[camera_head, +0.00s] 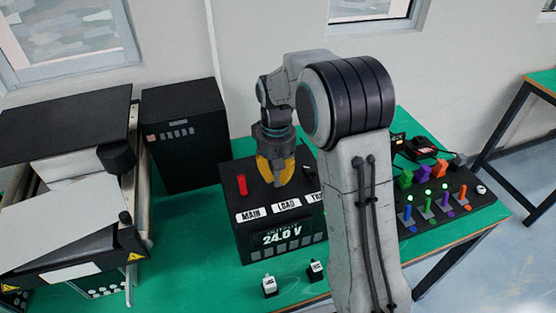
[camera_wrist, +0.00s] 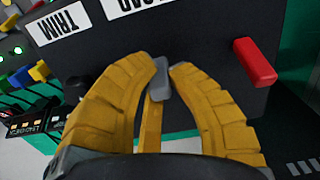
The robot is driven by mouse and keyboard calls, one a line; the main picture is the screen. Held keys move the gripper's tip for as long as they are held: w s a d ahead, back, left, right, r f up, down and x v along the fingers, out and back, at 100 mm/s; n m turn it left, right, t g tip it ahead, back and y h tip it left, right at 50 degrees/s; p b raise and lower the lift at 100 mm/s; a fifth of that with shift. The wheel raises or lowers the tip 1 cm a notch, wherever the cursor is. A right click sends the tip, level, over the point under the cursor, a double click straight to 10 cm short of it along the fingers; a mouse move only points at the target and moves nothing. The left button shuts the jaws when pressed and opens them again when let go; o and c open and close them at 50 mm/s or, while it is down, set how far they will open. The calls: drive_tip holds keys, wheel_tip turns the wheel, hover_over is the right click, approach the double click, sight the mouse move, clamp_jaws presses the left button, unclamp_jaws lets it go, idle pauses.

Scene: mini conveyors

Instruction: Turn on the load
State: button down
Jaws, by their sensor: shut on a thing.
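The black power supply box (camera_head: 255,240) stands on the green table, with labels MAIN, LOAD and TRIM along its top edge and a display reading 24.0 V. A red lever (camera_head: 242,185) stands upright behind the MAIN label; it also shows at the right in the wrist view (camera_wrist: 255,62). My gripper (camera_head: 277,180) points down onto the box behind the LOAD label (camera_head: 286,205). A dark trim knob (camera_wrist: 75,88) shows left of the fingers.
A conveyor (camera_head: 70,225) stands at the left and a tall black box (camera_head: 185,135) at the back. A board with coloured levers and green lights (camera_head: 440,205) lies to the right.

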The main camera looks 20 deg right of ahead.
drive_tip(key=g+p, duration=0.1)
drive_tip(key=p, duration=0.2)
drive_tip(key=shift+w+r+g, duration=0.2)
drive_tip(key=shift+w+g, duration=0.05)
drive_tip(key=shift+g, duration=0.15)
drive_tip(key=shift+w+f+g+p, duration=0.15)
drive_tip(key=shift+g+p, duration=0.25)
drive_tip(key=shift+p, duration=0.5)
drive_tip(key=shift+f, duration=0.2)
drive_tip(key=c, duration=1.2)
unclamp_jaws()
drive_tip(key=shift+r, duration=0.1)
drive_tip(key=v, duration=1.2)
drive_tip(key=shift+w, duration=0.1)
